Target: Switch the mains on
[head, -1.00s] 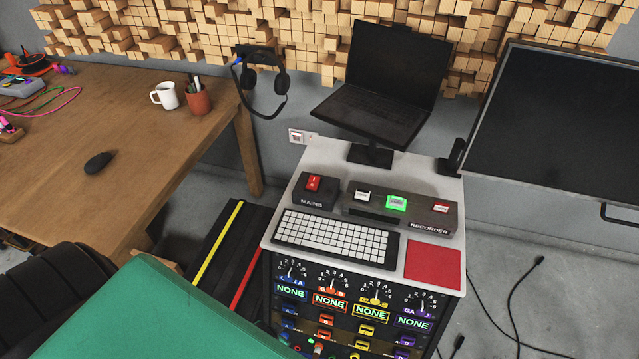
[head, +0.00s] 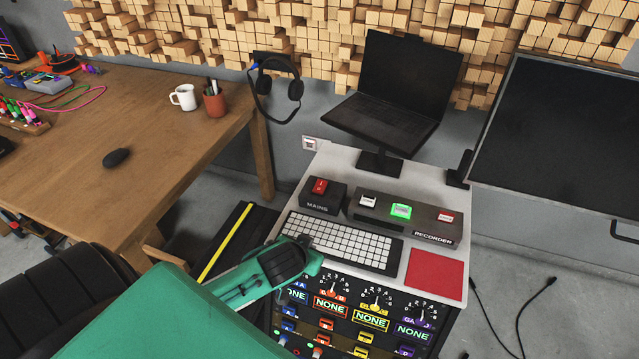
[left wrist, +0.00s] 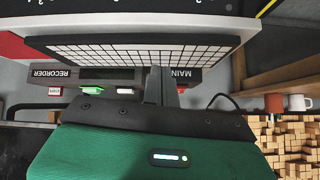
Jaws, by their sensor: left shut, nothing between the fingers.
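The dark MAINS box (head: 318,205) with its red rocker switch (head: 320,186) stands at the back left of the white cabinet top, behind the keyboard. My left gripper (head: 306,241) is shut and empty over the keyboard's left front edge, nearer to me than the box and apart from it. In the left wrist view the shut fingers (left wrist: 158,85) stand in front of the upside-down MAINS label (left wrist: 181,75). The red switch does not show clearly there. I cannot tell from the head view which way the switch is set. My right gripper is in neither view.
The white keyboard (head: 345,243) lies between me and the MAINS box. The RECORDER box (head: 435,222), with a lit green button (head: 401,211), stands right of it. A laptop (head: 395,100) on a stand is behind. A red pad (head: 435,274) lies front right.

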